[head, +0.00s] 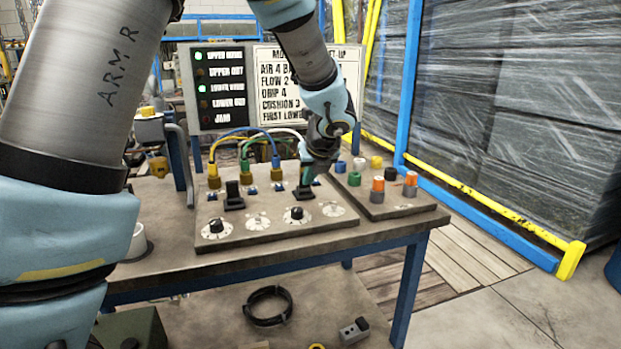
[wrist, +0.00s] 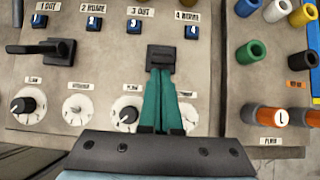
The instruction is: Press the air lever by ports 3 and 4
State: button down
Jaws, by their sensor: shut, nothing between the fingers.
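The air lever by ports 3 and 4 is a black block with a dark handle, at the top middle of the wrist view (wrist: 161,54) and on the bench panel in the head view (head: 304,191). The labels 3 OUT (wrist: 139,12) and 4 HOME (wrist: 187,16) stand above it. My gripper (wrist: 162,73) is shut and empty, its green fingers pointing at the lever's near side. The tips overlap the lever; I cannot tell whether they touch. My gripper also shows above the panel in the head view (head: 308,178). Part of the lever is hidden by the fingertips.
The other black lever (wrist: 50,49) is at the left, by ports 1 and 2. Dials (wrist: 126,113) line the near side. Coloured sockets and orange-topped knobs (head: 377,184) stand right. Hoses (head: 240,138) arch behind the levers. A lamp board (head: 219,87) stands at the back.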

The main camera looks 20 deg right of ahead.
jog(key=shift+r+p, duration=0.2)
jog(key=shift+p, duration=0.3)
jog(key=shift+w+r+p, duration=0.1)
jog(key=shift+p, duration=0.3)
jog(key=shift+g, duration=0.3)
